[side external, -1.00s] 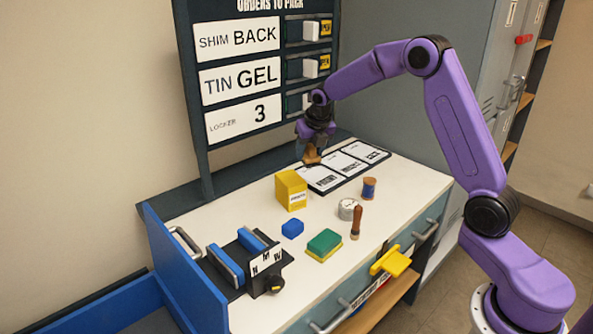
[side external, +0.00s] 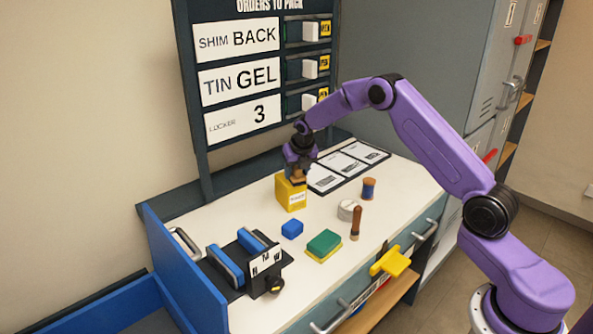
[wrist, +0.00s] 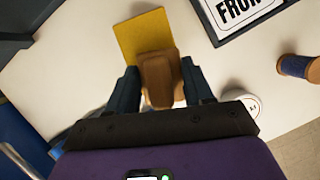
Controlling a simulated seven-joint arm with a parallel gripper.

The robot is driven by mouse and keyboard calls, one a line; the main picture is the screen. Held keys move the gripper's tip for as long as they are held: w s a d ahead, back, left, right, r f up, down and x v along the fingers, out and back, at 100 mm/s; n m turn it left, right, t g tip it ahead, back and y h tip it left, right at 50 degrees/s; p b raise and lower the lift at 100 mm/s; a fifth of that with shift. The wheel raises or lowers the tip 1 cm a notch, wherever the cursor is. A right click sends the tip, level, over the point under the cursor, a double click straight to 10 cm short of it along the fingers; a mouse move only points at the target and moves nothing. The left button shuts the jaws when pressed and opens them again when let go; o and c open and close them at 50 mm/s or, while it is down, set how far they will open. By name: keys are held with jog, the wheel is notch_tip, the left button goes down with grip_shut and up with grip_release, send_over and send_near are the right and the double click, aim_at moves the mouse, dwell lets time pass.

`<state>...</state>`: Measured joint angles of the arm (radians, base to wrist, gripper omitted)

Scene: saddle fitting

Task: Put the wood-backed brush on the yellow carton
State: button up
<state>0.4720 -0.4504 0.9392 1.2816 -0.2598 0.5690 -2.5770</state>
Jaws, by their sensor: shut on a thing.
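The wood-backed brush (wrist: 160,78) is between the two fingers of my gripper (wrist: 160,92) in the wrist view, its brown wooden back facing the camera. The yellow carton (side external: 291,196) stands upright on the white worktop. In the side view my gripper (side external: 299,174) is right above the carton, shut on the brush (side external: 298,179). In the wrist view the carton's yellow top (wrist: 143,36) shows beyond and under the brush. I cannot tell whether the brush touches the carton; its underside is hidden.
A blue block (side external: 292,229), a green and yellow sponge (side external: 324,244), a round white tin (side external: 347,209), a wooden-handled tool (side external: 356,222) and a blue spool (side external: 368,188) stand nearby. A black vise (side external: 252,262) is at front left. White cards (side external: 345,167) lie behind.

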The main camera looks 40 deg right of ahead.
jog(key=shift+f, duration=0.1)
jog(key=o, duration=1.1)
jog(key=shift+c, duration=0.2)
jog(key=shift+s+r, duration=0.1)
jog(key=shift+r, duration=0.5)
jog(key=v, duration=1.1)
jog(key=shift+s, duration=0.2)
